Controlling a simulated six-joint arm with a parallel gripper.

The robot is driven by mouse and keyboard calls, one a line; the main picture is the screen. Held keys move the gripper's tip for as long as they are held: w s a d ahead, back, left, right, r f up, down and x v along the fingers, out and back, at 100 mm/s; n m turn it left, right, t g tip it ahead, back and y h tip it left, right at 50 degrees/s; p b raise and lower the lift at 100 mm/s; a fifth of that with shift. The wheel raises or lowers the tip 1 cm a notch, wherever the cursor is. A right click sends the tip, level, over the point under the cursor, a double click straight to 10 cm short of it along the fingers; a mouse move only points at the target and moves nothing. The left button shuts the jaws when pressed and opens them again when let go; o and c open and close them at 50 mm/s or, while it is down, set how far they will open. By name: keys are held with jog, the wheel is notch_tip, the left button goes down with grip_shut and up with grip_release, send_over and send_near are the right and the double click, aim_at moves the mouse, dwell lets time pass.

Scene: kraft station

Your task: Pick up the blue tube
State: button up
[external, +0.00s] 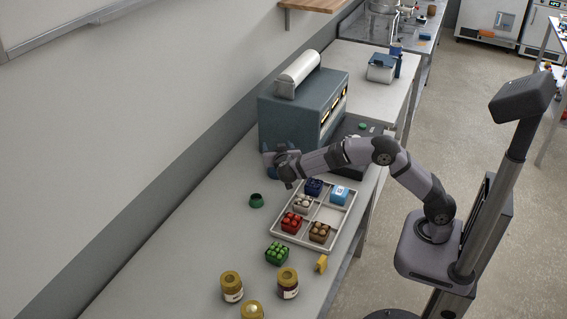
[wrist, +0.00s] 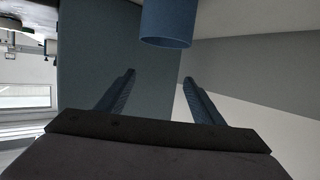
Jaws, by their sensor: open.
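A blue tube (wrist: 166,24) shows at the top of the wrist view, its round end towards the camera and its upper part cut off by the frame edge. My gripper (wrist: 158,76) is open, with two dark blue fingers apart and nothing between them. The tube is beyond the fingertips, a little right of the middle. In the external view my gripper (external: 268,153) is over the left side of the bench, in front of a large grey-blue machine. I cannot pick out the tube apart from the fingers there.
The grey-blue machine (external: 290,122) stands close behind my gripper. A divided tray (external: 328,215) with colored blocks lies in front. A dark green ring-shaped piece (external: 256,201), green block (external: 277,253), yellow piece (external: 321,263) and several jars (external: 288,284) stand nearer. The bench's left side is mostly clear.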

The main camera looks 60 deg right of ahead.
jog(key=shift+f+p, duration=0.65)
jog(key=shift+f, duration=1.9)
jog(key=shift+f, duration=0.1)
jog(key=shift+f, duration=0.35)
jog(key=shift+p+x, duration=1.2)
jog(key=shift+x, duration=1.35)
jog(key=shift+f, duration=0.1)
jog(key=c, duration=0.7)
